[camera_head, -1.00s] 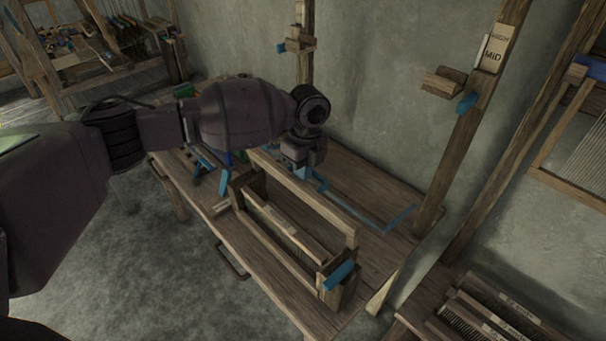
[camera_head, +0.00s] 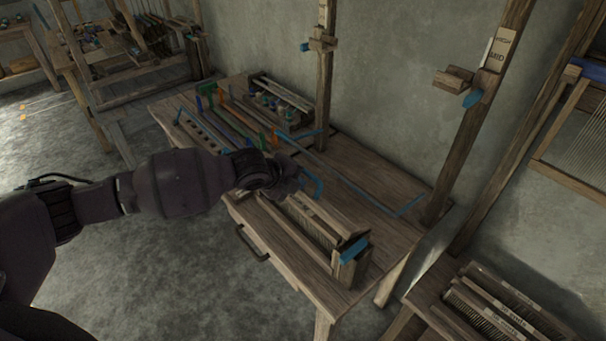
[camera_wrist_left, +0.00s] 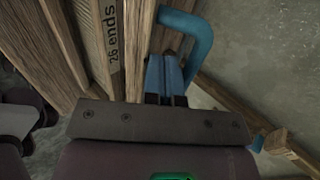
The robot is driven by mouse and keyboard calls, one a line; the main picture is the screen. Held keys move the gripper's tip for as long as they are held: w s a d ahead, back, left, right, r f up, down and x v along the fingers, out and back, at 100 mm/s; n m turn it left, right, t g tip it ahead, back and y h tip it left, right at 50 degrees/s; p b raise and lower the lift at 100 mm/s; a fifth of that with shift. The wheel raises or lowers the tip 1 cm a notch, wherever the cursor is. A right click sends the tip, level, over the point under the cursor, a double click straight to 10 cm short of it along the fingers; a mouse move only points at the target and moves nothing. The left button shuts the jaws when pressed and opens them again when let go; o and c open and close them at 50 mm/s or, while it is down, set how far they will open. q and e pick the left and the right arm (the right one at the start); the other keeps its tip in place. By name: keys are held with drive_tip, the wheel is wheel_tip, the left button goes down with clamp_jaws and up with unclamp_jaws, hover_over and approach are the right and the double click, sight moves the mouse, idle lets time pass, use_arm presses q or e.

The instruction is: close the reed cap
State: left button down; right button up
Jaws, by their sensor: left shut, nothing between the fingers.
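The wooden reed cap (camera_head: 325,213) is a long bar lying low along the reed holder on the bench, close to the reed (camera_head: 303,222). I cannot tell whether it is fully seated. A blue block (camera_head: 354,250) sits at the holder's near end. My left gripper (camera_head: 308,188) is at the holder's far end, beside a curved blue handle (camera_wrist_left: 204,42). In the left wrist view its blue fingers (camera_wrist_left: 165,78) are together and empty, next to wood and a strip marked "26 ends" (camera_wrist_left: 112,45). My arm hides the holder's far end. My right gripper is out of view.
The bench (camera_head: 385,185) carries a tool rack (camera_head: 215,125) and a box of small items (camera_head: 280,98) at its far end. A post with a wooden peg (camera_head: 453,80) stands behind. Several reeds (camera_head: 500,310) lie on a lower shelf at right. Open floor lies left.

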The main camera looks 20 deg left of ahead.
use_arm(q)
drive_tip(key=f+t, duration=0.1)
drive_tip(key=s+f+t+h+b, duration=0.1)
drive_tip(key=a+f+h, duration=0.1)
drive_tip(key=shift+s+a+f+t+b, duration=0.1)
drive_tip(key=shift+s+f+t+b, duration=0.1)
drive_tip(key=shift+s+t+b, duration=0.2)
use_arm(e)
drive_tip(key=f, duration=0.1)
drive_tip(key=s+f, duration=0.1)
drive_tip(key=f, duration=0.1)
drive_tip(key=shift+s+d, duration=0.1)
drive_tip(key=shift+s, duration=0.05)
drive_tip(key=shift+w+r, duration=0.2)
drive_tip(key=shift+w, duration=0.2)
use_arm(q)
drive_tip(key=shift+f, duration=0.1)
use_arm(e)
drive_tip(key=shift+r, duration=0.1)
